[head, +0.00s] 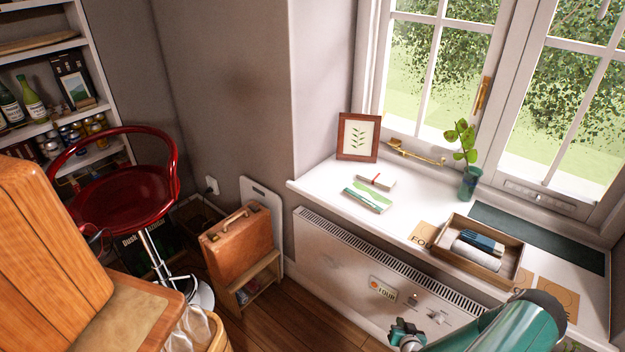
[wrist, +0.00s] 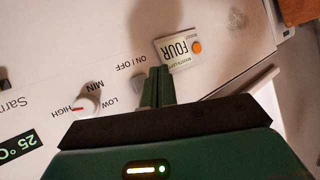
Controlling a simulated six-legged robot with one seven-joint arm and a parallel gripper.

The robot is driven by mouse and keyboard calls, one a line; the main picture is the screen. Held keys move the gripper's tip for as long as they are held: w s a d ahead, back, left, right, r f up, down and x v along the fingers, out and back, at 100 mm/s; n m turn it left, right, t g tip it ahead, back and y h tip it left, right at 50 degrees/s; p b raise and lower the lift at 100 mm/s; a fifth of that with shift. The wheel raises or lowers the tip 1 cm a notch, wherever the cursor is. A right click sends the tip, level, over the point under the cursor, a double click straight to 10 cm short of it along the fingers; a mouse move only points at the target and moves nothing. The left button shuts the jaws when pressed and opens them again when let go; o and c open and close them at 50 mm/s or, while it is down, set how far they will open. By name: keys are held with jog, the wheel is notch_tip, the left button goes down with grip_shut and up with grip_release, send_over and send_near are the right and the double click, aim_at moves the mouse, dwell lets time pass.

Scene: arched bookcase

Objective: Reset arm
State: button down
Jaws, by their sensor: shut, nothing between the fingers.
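My gripper (head: 403,330) is at the bottom of the head view, at the end of my green arm, low in front of the white heater (head: 345,262). In the wrist view the two dark green fingers (wrist: 158,74) are together with nothing between them. They point at the heater's front panel, over the ON/OFF switch (wrist: 138,84) and just below the label reading FOUR (wrist: 180,49). A control knob marked LOW, MIN and HIGH (wrist: 88,101) is left of the fingers. I cannot tell whether the fingertips touch the panel.
A white windowsill (head: 325,190) above the heater bears a wooden tray (head: 508,270), a plant in a vase (head: 470,182), books (head: 368,199) and a framed picture (head: 357,136). A red stool (head: 125,195) and brown case (head: 237,243) stand left. Some wooden floor (head: 305,325) is clear.

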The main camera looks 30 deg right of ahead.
jog(key=w+r+n+g+y, duration=0.1)
jog(key=w+r+n, duration=0.3)
jog(key=r, duration=0.5)
jog(key=w+r+n+g+y, duration=0.1)
jog(key=w+r+g+y, duration=0.1)
jog(key=w+r, duration=0.55)
jog(key=w+a+r+n, duration=0.1)
jog(key=a+r, duration=0.2)
jog(key=r, duration=0.4)
jog(key=w+a+r+g, duration=0.1)
jog(key=a+r, duration=0.3)
jog(key=r, duration=0.2)
jog(key=w+a+r+n, duration=0.1)
jog(key=a+r, duration=0.2)
jog(key=r, duration=0.4)
jog(key=s+a+r, duration=0.3)
jog(key=a+r, duration=0.5)
jog(key=s+a+r, duration=0.2)
jog(key=a+r, duration=0.5)
jog(key=s+a+r+y, duration=0.1)
jog(key=s+a+r, duration=0.2)
jog(key=s+a, duration=0.3)
jog(key=s+a+r+n+g+y, duration=0.1)
jog(key=s+a+r, duration=0.3)
jog(key=s+a, duration=0.3)
jog(key=shift+s+a+r+y, duration=0.2)
jog(key=shift+s+a+y, duration=0.15)
jog(key=shift+s, duration=0.35)
